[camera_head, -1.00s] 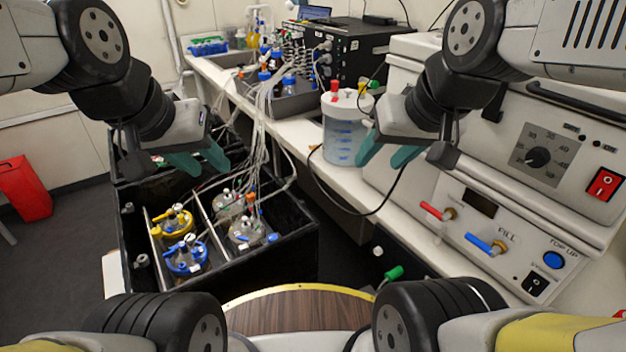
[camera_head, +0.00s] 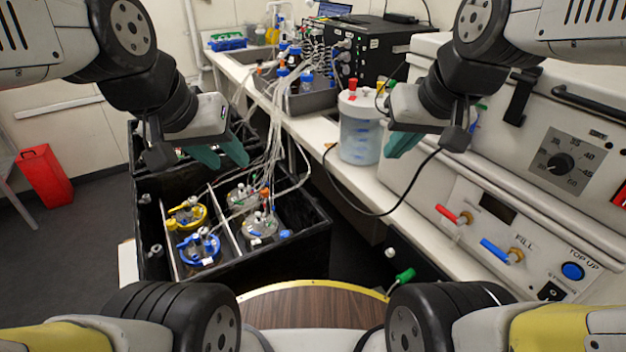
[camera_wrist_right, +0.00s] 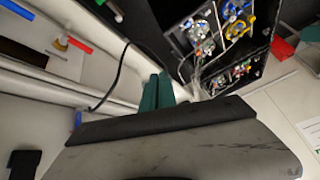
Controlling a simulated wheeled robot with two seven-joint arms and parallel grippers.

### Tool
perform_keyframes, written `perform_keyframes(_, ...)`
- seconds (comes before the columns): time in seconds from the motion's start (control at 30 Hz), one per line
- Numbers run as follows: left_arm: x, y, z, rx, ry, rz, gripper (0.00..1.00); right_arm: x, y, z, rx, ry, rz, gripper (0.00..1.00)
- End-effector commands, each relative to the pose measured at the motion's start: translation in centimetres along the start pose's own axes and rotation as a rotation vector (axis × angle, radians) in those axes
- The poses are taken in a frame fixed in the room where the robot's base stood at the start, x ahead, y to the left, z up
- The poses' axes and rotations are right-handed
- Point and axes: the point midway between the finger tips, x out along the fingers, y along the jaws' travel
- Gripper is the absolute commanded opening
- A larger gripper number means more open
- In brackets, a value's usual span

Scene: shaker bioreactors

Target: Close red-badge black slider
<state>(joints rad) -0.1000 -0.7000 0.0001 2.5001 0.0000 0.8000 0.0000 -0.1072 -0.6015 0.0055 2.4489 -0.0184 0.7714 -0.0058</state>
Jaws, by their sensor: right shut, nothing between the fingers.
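I cannot make out a black slider with a red badge in either view. My right gripper (camera_head: 405,143) is in the air in front of the white machine, beside the lidded clear jar (camera_head: 360,135). Its teal fingers are together and empty; they also show closed in the right wrist view (camera_wrist_right: 157,92). My left gripper (camera_head: 221,152) hangs above the black box (camera_head: 290,255), its teal fingers apart and empty. The white machine (camera_head: 445,185) has a dial, a red-handled tap, a blue-handled tap and a black upright latch (camera_head: 519,97).
The black box holds vessels with yellow (camera_head: 187,213), blue (camera_head: 199,248) and clear lids, with tubes rising from them. A black cable (camera_head: 385,212) loops before the bench. A red bin (camera_head: 45,175) stands at left. A wooden round top (camera_head: 312,308) is close in front.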

Motion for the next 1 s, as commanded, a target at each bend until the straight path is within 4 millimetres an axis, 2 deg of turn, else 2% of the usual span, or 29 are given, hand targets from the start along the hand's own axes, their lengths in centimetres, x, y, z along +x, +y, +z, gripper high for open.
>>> perform_keyframes(0.27,0.0,0.0,0.0,0.0,0.0,0.0,0.36,7.7,-0.9,-8.0,-0.127,-0.084,0.017,0.0)
perform_keyframes(0.37,0.0,0.0,0.0,0.0,0.0,0.0,0.36,11.5,-1.5,-10.4,-0.175,-0.11,0.016,0.0)
perform_keyframes(0.5,0.0,0.0,0.0,0.0,0.0,0.0,0.36,17.6,-2.8,-12.8,-0.244,-0.145,0.008,0.0)
perform_keyframes(0.63,0.0,0.0,0.0,0.0,0.0,0.0,0.36,24.0,-4.3,-14.1,-0.307,-0.176,-0.007,0.0)
perform_keyframes(0.8,0.0,0.0,0.0,0.0,0.0,0.0,0.36,31.7,-6.0,-14.2,-0.374,-0.21,-0.03,0.0)
perform_keyframes(0.9,0.0,0.0,0.0,0.0,0.0,0.0,0.36,34.7,-6.8,-13.9,-0.4,-0.221,-0.04,0.0)
perform_keyframes(1.0,0.0,0.0,0.0,0.0,0.0,0.0,0.36,36.5,-7.3,-13.6,-0.416,-0.227,-0.047,0.0)
